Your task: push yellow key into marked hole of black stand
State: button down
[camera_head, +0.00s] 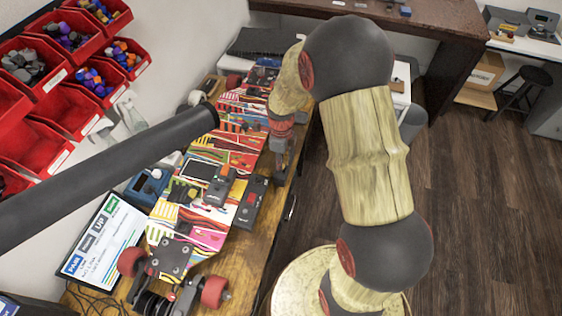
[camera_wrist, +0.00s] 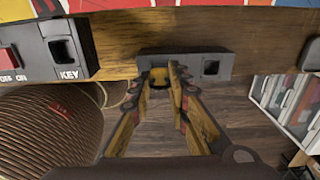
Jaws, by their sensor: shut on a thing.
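In the wrist view, the black stand (camera_wrist: 63,48) is at the upper left, with a square hole above the word KEY and a red switch beside it marked OFF and ON. My gripper (camera_wrist: 166,75) is in the middle, its fingers closed on the yellow key (camera_wrist: 159,77), which is mostly hidden between them. The fingertips are at a dark grey block; I cannot tell whether the key is still inside it. My gripper is to the right of the marked hole and apart from it. In the head view, my gripper (camera_head: 281,160) is at the bench's right edge.
The dark grey block (camera_wrist: 217,66) has an open square hole on its right part. A colourful skateboard (camera_head: 205,225) with red wheels lies along the wooden bench (camera_head: 252,262). A screen (camera_head: 102,240) and red bins (camera_head: 70,110) are on the left. Open floor lies right.

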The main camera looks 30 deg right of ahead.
jog(key=shift+f+b, duration=0.3)
jog(key=shift+f, duration=0.7)
dwell(1.8)
jog(key=c, duration=1.6)
grip_release()
jog(key=shift+o, duration=0.6)
jog(key=shift+o, duration=0.8)
jog(key=shift+r, duration=0.15)
jog(key=shift+r+p, duration=0.35)
jog(key=shift+p, duration=0.05)
jog(key=shift+r+p, duration=0.85)
jog(key=shift+r, duration=0.2)
